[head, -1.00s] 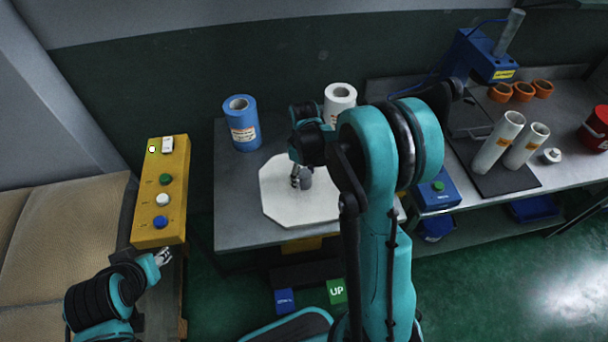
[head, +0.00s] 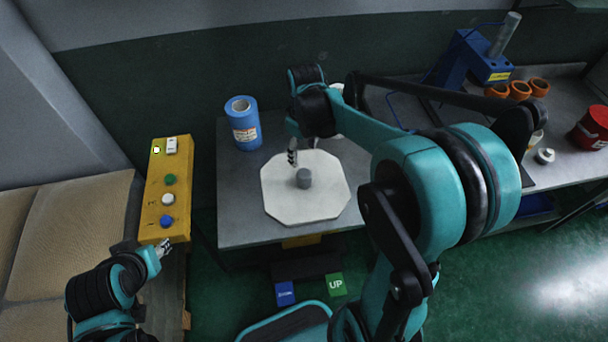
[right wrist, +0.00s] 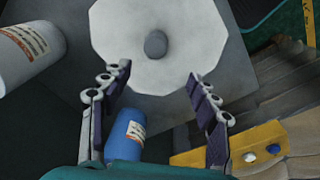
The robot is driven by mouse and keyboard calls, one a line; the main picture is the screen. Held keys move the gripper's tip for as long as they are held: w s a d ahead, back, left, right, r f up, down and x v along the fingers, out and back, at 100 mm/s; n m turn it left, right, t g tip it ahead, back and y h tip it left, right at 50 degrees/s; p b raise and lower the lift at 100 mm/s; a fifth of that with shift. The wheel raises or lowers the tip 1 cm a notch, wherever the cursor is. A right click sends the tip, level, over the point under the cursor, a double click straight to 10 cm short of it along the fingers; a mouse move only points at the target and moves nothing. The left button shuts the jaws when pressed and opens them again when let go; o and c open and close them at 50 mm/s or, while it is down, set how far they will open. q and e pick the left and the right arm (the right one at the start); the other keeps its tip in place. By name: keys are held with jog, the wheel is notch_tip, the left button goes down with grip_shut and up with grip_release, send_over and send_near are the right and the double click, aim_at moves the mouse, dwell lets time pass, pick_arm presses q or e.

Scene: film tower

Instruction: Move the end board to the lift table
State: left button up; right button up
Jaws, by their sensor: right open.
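The end board is a white octagonal plate (head: 325,200) with a grey knob (head: 304,178) at its middle. It lies flat on the grey lift table (head: 240,226). In the right wrist view the white board (right wrist: 190,40) and knob (right wrist: 155,44) lie beyond the fingertips. My right gripper (head: 292,154) is open and empty, above the board's back edge and apart from the knob. Its spread fingers (right wrist: 158,75) show in the right wrist view. My left gripper (head: 163,247) is beside the near end of the yellow button box; its fingers are too small to read.
A blue roll (head: 243,124) stands at the table's back left. A white roll (head: 338,120) is mostly hidden behind my right arm. The yellow button box (head: 154,202) is to the left. Blue and green UP pedals (head: 336,285) are on the floor. A right-hand bench holds orange rings (head: 520,90).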

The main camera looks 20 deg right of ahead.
jog(key=s+a+r+m+t, duration=0.2)
jog(key=s+a+t, duration=0.1)
jog(key=s, duration=0.4)
jog(key=s+a+r+m+t, duration=0.2)
jog(key=s+a+m+t, duration=0.1)
jog(key=s, duration=0.4)
jog(key=shift+s+a+r, duration=0.2)
jog(key=shift+s, duration=0.1)
jog(key=shift+f+b, duration=0.7)
jog(key=shift+f, duration=0.05)
